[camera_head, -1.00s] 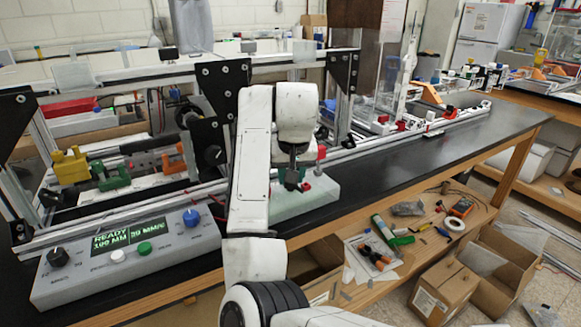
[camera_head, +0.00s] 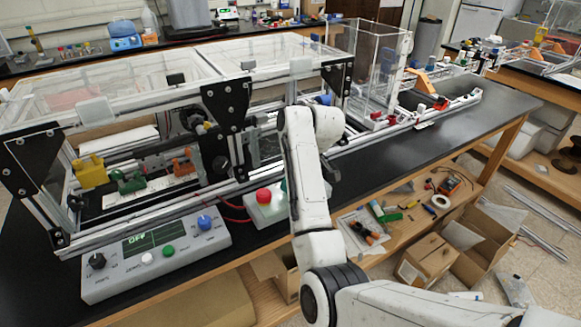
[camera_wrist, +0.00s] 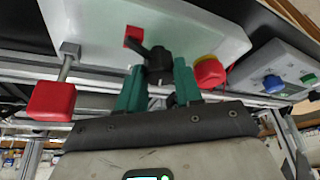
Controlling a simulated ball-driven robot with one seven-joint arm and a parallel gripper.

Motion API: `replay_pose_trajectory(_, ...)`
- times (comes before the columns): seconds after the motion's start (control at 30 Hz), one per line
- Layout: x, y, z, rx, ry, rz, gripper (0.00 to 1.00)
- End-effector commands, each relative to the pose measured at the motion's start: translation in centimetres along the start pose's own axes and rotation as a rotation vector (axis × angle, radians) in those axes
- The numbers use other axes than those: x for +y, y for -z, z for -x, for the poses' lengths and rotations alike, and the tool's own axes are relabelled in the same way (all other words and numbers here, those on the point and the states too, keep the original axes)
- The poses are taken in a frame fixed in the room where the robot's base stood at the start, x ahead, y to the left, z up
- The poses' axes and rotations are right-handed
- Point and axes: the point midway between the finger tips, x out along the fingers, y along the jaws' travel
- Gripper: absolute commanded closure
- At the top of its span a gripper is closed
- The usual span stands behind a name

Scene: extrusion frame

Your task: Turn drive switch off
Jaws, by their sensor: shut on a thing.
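The drive switch is a black rotary knob (camera_wrist: 158,62) on a pale box (camera_wrist: 90,30) in the wrist view. Its lever points up-left toward a red square mark (camera_wrist: 133,36). My gripper (camera_wrist: 158,82) has its green fingers on either side of the knob and is shut on it. In the head view the pale box (camera_head: 262,216) stands on the bench with a red button on top, while my arm hides the knob and gripper. The console display (camera_head: 155,239) reads OFF.
A red and yellow push button (camera_wrist: 208,72) sits close right of my fingers. A red block on a metal rod (camera_wrist: 50,101) is at the left. The grey console (camera_head: 150,270) and the extrusion frame (camera_head: 130,210) are beside the box.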

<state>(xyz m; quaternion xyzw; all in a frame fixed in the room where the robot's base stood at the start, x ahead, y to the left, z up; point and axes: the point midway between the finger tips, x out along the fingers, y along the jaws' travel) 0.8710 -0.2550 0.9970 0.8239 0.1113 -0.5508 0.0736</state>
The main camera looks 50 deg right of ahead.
Motion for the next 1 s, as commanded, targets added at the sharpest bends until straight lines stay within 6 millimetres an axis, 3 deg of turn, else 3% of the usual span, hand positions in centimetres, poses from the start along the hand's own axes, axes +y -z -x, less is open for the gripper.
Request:
replay_pose_trajectory(0.5, 0.37, 0.12, 0.1, 0.0, 0.153, 0.369, 0.96)
replay_pose_trajectory(1.0, 0.36, 0.21, -0.06, 0.001, 0.196, 0.479, 0.96)
